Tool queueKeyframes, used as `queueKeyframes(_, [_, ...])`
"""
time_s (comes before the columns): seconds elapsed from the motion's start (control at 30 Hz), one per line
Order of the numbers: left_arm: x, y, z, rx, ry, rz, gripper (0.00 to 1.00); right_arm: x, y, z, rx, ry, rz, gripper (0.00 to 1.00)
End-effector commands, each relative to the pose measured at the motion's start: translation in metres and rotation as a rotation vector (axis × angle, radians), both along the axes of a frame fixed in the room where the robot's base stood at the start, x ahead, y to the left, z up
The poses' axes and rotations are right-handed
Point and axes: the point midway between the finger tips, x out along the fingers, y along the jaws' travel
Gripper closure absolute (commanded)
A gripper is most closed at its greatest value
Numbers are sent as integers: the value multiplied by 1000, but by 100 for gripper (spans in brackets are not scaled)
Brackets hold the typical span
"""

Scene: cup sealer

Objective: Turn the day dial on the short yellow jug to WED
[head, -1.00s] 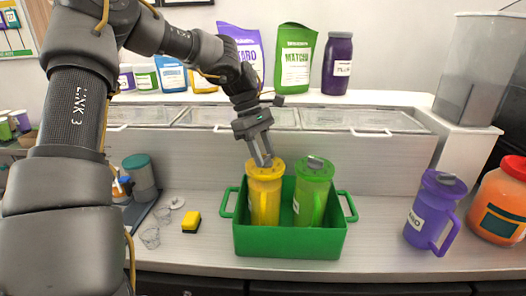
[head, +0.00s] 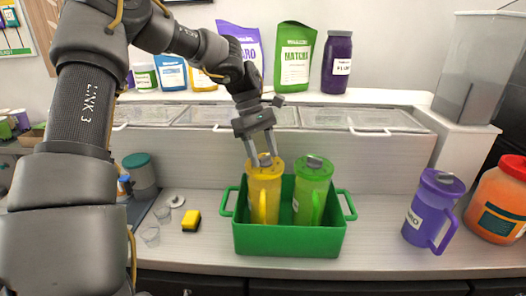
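The yellow jug (head: 264,199) stands upright in the left part of a green crate (head: 288,242), with its handle toward the front. A grey day dial (head: 265,160) sits on top of its lid; its lettering is too small to read. My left gripper (head: 261,161) points down at the lid, with its two fingers parted around the dial. I cannot tell whether they touch it. My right gripper is not in view.
A green jug (head: 313,190) stands right beside the yellow one in the crate. A purple jug (head: 432,210) and an orange jar (head: 499,200) stand at the right. A yellow sponge (head: 191,221) and small clear cups (head: 151,237) lie at the left.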

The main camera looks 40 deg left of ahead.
Motion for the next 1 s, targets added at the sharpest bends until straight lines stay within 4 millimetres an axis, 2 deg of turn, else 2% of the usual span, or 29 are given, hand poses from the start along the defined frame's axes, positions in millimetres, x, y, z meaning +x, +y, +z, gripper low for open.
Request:
queueKeyframes(0.3, [0,0,1,0,-1,0,39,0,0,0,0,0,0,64])
queueKeyframes(0.43, [1,3,8,1,-3,0,39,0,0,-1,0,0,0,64])
queueKeyframes(0.57, [2,11,28,0,-6,1,39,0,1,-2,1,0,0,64])
queueKeyframes(0.8, [2,30,76,0,-3,1,39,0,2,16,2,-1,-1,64])
queueKeyframes(1.0, [2,39,97,0,0,1,39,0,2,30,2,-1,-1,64])
